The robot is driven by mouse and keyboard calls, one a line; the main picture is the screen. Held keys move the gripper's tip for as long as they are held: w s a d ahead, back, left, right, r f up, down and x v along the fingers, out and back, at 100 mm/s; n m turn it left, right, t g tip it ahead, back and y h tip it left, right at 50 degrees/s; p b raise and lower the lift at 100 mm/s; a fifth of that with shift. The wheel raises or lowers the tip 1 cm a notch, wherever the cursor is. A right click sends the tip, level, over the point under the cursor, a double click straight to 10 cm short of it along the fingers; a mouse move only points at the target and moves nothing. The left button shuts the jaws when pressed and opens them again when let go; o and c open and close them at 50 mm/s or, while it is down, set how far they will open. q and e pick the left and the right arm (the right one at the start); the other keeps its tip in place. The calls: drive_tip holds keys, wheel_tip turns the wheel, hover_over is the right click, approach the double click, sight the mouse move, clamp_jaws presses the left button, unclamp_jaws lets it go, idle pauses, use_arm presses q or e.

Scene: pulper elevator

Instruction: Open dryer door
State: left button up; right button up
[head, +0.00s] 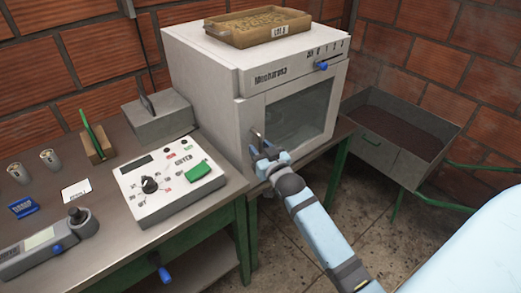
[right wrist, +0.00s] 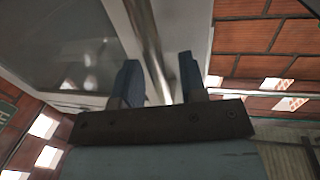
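The dryer is a white box (head: 205,85) on the bench, labelled "Mecharust". Its door (head: 300,112) has a dark glass window and looks shut. A metal handle (head: 257,135) is at the door's left side; in the right wrist view it is a long bar (right wrist: 147,45) running down between my fingers. My right gripper (head: 263,147) is at the handle. In the right wrist view its two fingers (right wrist: 160,82) stand apart, one on each side of the bar, with a small gap visible at the right finger. My left gripper is not in view.
A tray (head: 236,38) sits on top of the dryer. A control box (head: 145,205) with a knob and green switch is on the bench at left. A metal bin (head: 372,150) of dark material stands at right. Open floor (head: 285,245) lies before the dryer.

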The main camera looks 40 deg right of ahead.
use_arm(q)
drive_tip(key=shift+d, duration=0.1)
use_arm(e)
clamp_jaws()
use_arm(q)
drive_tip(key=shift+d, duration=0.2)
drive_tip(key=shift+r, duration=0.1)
use_arm(e)
drive_tip(key=shift+s, duration=0.15)
